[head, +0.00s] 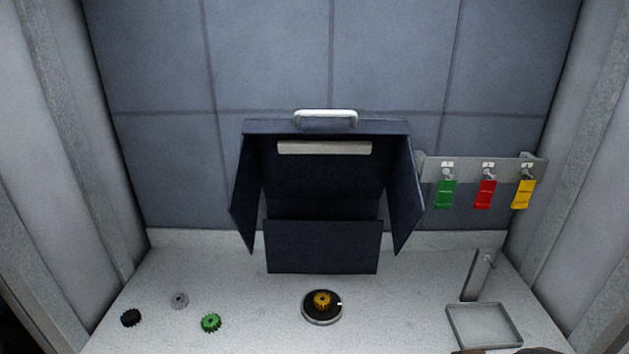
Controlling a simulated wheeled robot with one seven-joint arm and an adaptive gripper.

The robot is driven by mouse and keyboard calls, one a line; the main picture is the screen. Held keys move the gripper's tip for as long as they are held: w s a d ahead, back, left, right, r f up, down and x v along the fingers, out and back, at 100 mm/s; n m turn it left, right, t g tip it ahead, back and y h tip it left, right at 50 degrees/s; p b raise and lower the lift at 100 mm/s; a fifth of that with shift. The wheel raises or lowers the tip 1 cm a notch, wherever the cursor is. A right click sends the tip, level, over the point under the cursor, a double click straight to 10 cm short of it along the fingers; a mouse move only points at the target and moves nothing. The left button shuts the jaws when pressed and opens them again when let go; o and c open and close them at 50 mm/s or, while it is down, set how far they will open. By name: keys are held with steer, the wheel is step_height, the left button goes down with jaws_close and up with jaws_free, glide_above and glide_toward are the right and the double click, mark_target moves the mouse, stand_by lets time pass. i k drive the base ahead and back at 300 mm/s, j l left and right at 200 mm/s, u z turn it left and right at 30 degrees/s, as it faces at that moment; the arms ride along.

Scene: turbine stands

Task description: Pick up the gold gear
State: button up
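The gold gear (321,299) sits on a round black disc with a pale rim (310,314), at the bottom middle of the head view. A small white mark shows on the disc at the gear's right. A green gear (211,323), a grey gear (180,300) and a black gear (131,318) lie on the pale surface to the left. My gripper cannot be made out in this view.
A dark blue open box (322,246) with spread side flaps and a white handle (326,118) stands behind the gold gear. At right, green (446,195), red (485,194) and yellow (523,194) tags hang above a shallow grey tray (484,344) and an upright post (479,277).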

mark_target(321, 301)
steer(key=i+j, duration=0.7)
steer(key=j, duration=0.15)
